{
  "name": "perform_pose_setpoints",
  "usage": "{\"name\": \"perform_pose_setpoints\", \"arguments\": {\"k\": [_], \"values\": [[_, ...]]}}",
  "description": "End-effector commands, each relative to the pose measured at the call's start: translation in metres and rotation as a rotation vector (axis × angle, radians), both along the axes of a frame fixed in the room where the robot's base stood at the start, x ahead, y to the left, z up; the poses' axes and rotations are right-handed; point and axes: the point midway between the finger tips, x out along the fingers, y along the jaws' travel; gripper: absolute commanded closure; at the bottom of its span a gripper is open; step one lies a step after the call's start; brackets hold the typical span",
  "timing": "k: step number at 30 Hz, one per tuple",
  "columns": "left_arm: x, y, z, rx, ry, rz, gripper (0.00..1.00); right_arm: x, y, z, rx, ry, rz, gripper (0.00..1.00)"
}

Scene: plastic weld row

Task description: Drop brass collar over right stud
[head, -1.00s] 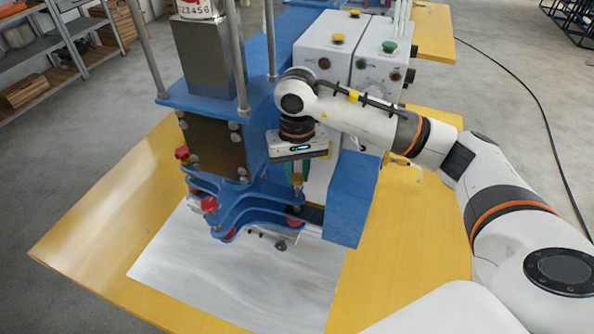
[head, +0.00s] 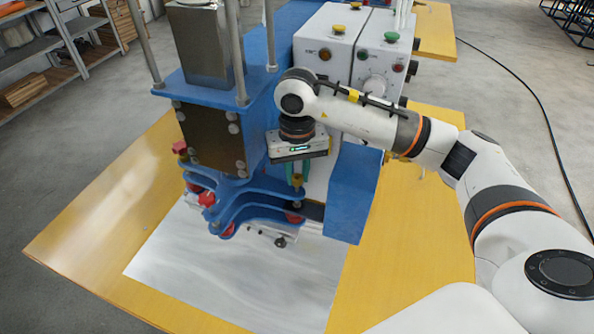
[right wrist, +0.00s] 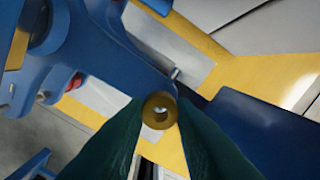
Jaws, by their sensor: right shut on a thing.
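My right gripper (head: 297,175) points down beside the blue press, its green fingers shut on a small brass collar (head: 298,190). In the right wrist view the collar (right wrist: 159,110) shows as a ring with its hole open, pinched between the green fingertips (right wrist: 159,118). A small silver pin (right wrist: 174,74), perhaps the right stud, shows just beyond the collar on the blue bracket. In the head view the collar is over the bracket's right end (head: 268,205); I cannot tell whether it touches the stud. My left gripper is not in view.
The blue press (head: 215,95) stands close left of the gripper, with red knobs (head: 207,199) on its brackets. A white control box (head: 325,50) is behind, and a blue block (head: 352,195) is close right. A grey sheet (head: 225,280) lies clear on the yellow table (head: 90,235).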

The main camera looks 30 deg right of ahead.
Motion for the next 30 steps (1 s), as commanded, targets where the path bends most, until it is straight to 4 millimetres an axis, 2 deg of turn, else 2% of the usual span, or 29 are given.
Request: {"name": "perform_pose_setpoints", "arguments": {"k": [30], "values": [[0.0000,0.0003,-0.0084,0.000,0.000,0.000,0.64,-0.0001,-0.0002,-0.0005,0.000,0.000,0.000,0.98]]}}
